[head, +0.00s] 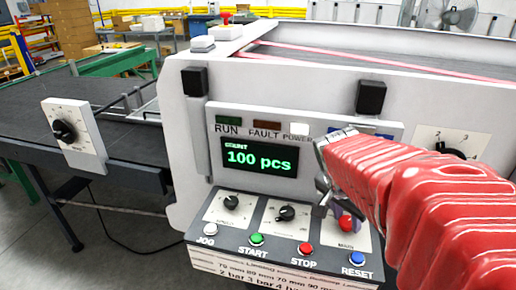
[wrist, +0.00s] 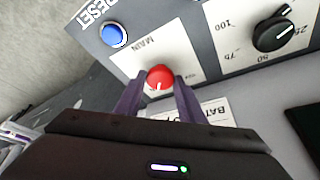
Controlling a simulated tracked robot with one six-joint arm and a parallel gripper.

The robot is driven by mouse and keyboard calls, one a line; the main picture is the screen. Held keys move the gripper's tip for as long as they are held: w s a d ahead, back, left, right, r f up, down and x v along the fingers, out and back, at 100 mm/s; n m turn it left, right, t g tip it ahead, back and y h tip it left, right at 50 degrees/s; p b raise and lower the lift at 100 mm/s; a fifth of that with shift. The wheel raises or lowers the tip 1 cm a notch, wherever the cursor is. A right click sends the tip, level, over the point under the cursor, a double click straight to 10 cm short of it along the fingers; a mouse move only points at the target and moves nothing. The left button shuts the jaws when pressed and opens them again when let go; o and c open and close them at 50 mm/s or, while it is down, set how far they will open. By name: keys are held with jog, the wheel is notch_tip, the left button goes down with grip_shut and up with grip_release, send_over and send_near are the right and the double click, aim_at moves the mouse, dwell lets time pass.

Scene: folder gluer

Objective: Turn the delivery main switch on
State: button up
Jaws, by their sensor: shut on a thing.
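The main switch is a round red knob (wrist: 160,76) on a white plate marked MAIN, seen upside down in the wrist view. A small white mark shows on the knob's lower edge there. In the head view the red knob (head: 347,223) sits at the right of the sloped control panel, partly covered by my gripper. My gripper (wrist: 158,90) is shut on the knob, one purple finger on each side. In the head view my gripper (head: 335,205) reaches in from the right, beneath my red-sleeved arm. The position labels are too small or hidden to read.
Near the knob are the blue RESET button (head: 357,258), red STOP button (head: 305,249), green START button (head: 257,239) and a black dial (head: 286,213). The display (head: 259,158) reads 100 pcs. The POWER lamp (head: 297,129) looks white. A conveyor (head: 95,95) lies at left.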

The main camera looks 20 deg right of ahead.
jog(key=shift+m+g, duration=0.3)
jog(key=shift+m, duration=0.3)
jog(key=o, duration=1)
jog(key=v, duration=1.3)
jog(key=shift+a+r, duration=0.2)
jog(key=shift+r, duration=0.15)
jog(key=shift+w, duration=0.1)
